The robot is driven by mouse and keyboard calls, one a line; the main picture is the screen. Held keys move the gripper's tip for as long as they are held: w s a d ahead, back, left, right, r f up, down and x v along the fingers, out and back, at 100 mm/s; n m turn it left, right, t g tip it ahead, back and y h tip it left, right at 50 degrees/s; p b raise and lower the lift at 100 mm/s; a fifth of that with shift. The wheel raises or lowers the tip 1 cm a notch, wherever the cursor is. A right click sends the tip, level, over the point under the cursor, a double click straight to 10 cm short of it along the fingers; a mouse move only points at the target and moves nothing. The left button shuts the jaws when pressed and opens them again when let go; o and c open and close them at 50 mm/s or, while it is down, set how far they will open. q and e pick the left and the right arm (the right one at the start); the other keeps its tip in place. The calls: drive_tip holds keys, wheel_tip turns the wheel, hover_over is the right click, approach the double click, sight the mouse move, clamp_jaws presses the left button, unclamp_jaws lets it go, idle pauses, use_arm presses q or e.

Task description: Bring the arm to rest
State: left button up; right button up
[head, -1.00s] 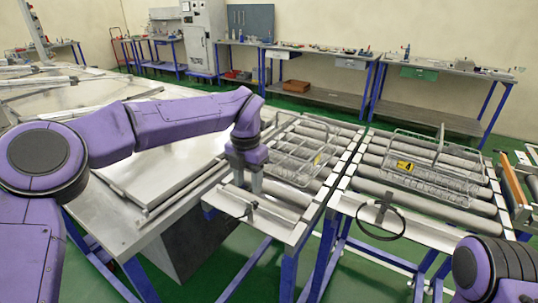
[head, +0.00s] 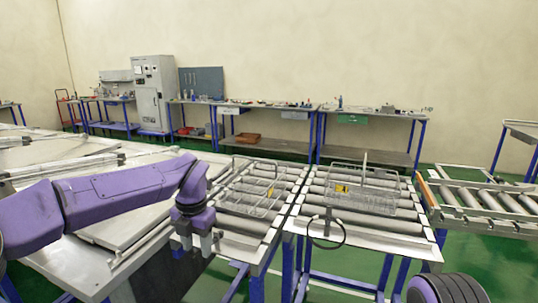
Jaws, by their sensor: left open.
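My left arm comes in from the left, purple with dark joints. Its gripper (head: 196,244) points down beside the near left corner of the left roller table, open, with nothing visible between its fingers. My right arm shows only as a dark and purple joint at the bottom right edge; its gripper is out of view.
A wire basket (head: 252,197) sits on the left roller table (head: 240,243), and another basket (head: 363,192) with a yellow label on the right roller table (head: 390,231). A black ring (head: 326,238) hangs at that table's front. A metal-topped table (head: 70,262) lies under my left arm.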

use_arm(q)
drive_tip(key=w+a+f+m+t+y, duration=0.1)
drive_tip(key=a+f+m+t+y, duration=0.15)
drive_tip(key=f, duration=0.25)
drive_tip(key=a+f+m+t+y, duration=0.1)
drive_tip(key=a+f+m+y, duration=0.15)
drive_tip(key=f, duration=0.25)
drive_tip(key=s+a+f+m+t+y+b, duration=0.1)
drive_tip(key=s+f+m+t, duration=0.15)
drive_tip(key=f+m, duration=0.4)
drive_tip(key=s+a+f+m+t+b, duration=0.1)
drive_tip(key=s+f+m, duration=0.25)
drive_tip(key=f, duration=0.55)
drive_tip(key=s+a+f+m+g+h, duration=0.1)
drive_tip(key=s+f, duration=0.4)
drive_tip(key=s, duration=0.5)
drive_tip(key=s+a+f+m+g+h+b, duration=0.1)
drive_tip(key=s+f+m, duration=0.4)
drive_tip(key=s, duration=0.6)
drive_tip(key=s+a+f+m+g+h, duration=0.1)
drive_tip(key=s+a+f+m+g, duration=0.1)
drive_tip(key=s, duration=0.8)
wheel_tip(320, 180, down, 4)
drive_tip(key=shift+s+a+r+m+g+b, duration=0.2)
drive_tip(key=shift+s+a+m+g+b, duration=0.15)
drive_tip(key=shift+a+m, duration=0.7)
use_arm(e)
drive_tip(key=f, duration=0.4)
drive_tip(key=shift+w, duration=0.25)
